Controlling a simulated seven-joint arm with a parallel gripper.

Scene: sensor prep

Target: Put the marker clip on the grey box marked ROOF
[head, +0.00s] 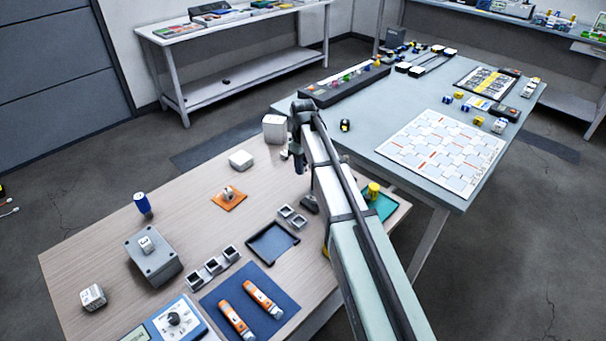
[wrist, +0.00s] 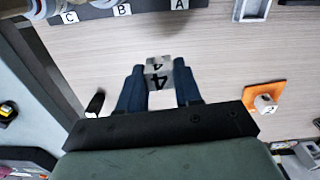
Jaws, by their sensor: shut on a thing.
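My gripper (wrist: 160,88) is shut on a small grey-white block (wrist: 157,73) marked 4, held between its two dark fingers. I cannot tell whether this block is the marker clip. In the head view my gripper (head: 297,162) hangs over the far right part of the wooden table, and its fingertips are hard to make out. A grey box (head: 166,270) stands at the left of that table, with a small white block (head: 147,244) on top. No ROOF lettering is readable on it.
Letters A, B and C show on a dark strip (wrist: 148,10).

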